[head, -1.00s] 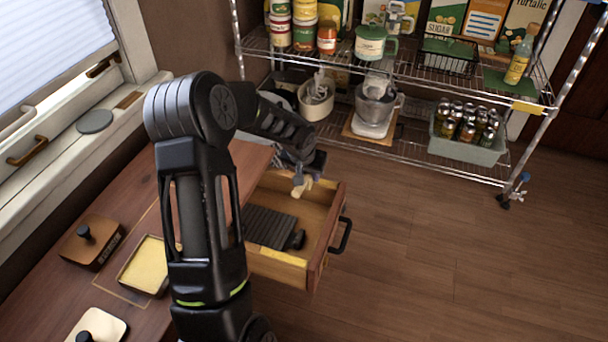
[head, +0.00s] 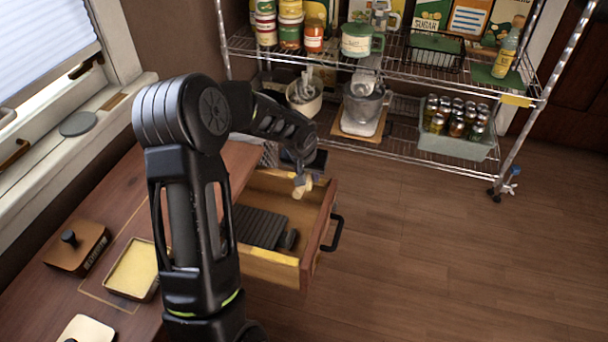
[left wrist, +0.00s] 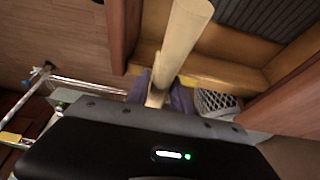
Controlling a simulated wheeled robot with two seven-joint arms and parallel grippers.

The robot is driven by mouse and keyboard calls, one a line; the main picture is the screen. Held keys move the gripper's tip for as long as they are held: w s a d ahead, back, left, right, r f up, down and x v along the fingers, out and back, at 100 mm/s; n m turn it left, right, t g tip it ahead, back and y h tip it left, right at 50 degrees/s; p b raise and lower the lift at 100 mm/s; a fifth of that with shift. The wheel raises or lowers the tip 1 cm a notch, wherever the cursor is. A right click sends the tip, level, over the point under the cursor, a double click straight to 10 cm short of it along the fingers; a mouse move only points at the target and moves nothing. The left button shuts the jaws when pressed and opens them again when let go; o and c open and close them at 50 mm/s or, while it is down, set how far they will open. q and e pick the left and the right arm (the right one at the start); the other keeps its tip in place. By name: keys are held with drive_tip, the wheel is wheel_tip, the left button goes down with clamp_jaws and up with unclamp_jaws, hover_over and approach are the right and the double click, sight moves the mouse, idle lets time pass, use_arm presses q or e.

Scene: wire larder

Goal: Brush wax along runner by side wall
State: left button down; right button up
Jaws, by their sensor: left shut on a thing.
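My left gripper (head: 301,177) is shut on a pale wooden-handled brush (head: 300,190) over the far front corner of the open wooden drawer (head: 318,222). In the left wrist view the pale handle (left wrist: 183,38) sticks up from between the fingers (left wrist: 163,92); the bristles are hidden. I cannot tell whether the brush touches the drawer's side wall. A yellow strip (head: 268,255) runs along the drawer's near side wall, and a yellow patch (left wrist: 207,82) shows by the fingers in the wrist view. A pan of yellow wax (head: 133,270) sits on the worktop. My right gripper is not in view.
A dark ribbed block (head: 258,226) lies in the drawer. The drawer has a black handle (head: 334,232). A brown block with a black knob (head: 77,248) and a pale lid (head: 88,329) lie on the worktop. A wire shelf (head: 395,150) stands behind; the floor at right is clear.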

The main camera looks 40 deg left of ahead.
sight(321, 182)
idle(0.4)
use_arm(q)
drive_tip(key=shift+w+d+b, duration=0.25)
drive_tip(key=shift+d+b, duration=0.85)
drive_tip(key=shift+d, duration=0.05)
drive_tip(key=shift+f, duration=0.1)
drive_tip(key=shift+w+d+b, duration=0.25)
drive_tip(key=shift+d+b, duration=0.1)
drive_tip(key=shift+b, duration=0.15)
drive_tip(key=shift+a, duration=0.1)
drive_tip(key=shift+s+a+f+p, duration=0.15)
drive_tip(key=shift+s+a+p, duration=0.1)
drive_tip(key=shift+a, duration=0.3)
drive_tip(key=shift+s+a+f+p, duration=0.1)
drive_tip(key=shift+a+p, duration=0.15)
drive_tip(key=shift+a, duration=0.3)
